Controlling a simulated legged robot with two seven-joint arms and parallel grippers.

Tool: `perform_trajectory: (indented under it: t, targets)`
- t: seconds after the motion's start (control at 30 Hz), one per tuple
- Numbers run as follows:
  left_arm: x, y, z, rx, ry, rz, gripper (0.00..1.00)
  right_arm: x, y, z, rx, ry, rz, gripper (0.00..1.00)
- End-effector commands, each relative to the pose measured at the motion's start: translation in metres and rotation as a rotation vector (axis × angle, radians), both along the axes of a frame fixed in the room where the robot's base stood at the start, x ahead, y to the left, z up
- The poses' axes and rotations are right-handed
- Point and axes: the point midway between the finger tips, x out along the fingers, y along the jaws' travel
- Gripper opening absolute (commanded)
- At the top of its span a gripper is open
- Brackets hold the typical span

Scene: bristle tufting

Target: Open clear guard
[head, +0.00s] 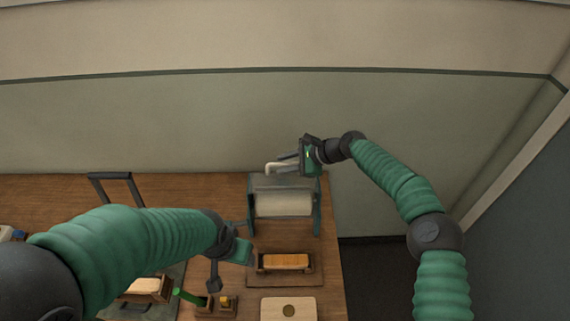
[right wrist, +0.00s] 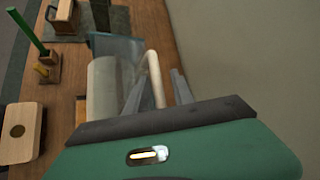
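The tufting machine has blue-grey side plates and a pale roller (head: 283,203), and stands at the table's back right edge. Its clear guard (head: 282,181) lies across the top and front, and shows as a bluish pane in the right wrist view (right wrist: 118,47). A cream bar handle (head: 271,167) rises from the guard. My right gripper (head: 284,159) is at the handle. In the right wrist view its two grey fingers stand apart, with the handle (right wrist: 155,77) between them; contact is not clear.
In front of the machine, a wooden block with an orange top (head: 285,262) sits on a brown base. A light board with a dark spot (head: 288,308) lies nearer. A green-handled tool (head: 188,296) and small wooden holder (head: 216,306) are left. The table ends right of the machine.

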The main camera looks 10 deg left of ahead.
Motion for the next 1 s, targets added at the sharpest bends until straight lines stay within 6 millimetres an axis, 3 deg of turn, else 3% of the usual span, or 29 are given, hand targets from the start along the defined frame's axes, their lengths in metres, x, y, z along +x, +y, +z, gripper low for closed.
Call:
perform_trajectory:
  t: [0.2,0.33,0.8,1.0]
  targets:
    - [0.0,0.0,-0.001,0.0,0.0,0.0,0.64,-0.002,0.0,-0.003,-0.004,0.005,0.005,0.34]
    - [0.0,0.0,-0.007,0.0,0.0,0.0,0.64,-0.003,-0.011,0.005,-0.004,0.001,0.004,0.34]
    - [0.0,0.0,-0.043,0.0,0.0,0.0,0.64,-0.018,-0.108,0.086,-0.002,-0.001,-0.002,0.34]
    - [0.0,0.0,-0.046,0.0,0.0,0.0,0.64,-0.022,-0.126,0.104,0.0,0.001,0.001,0.34]
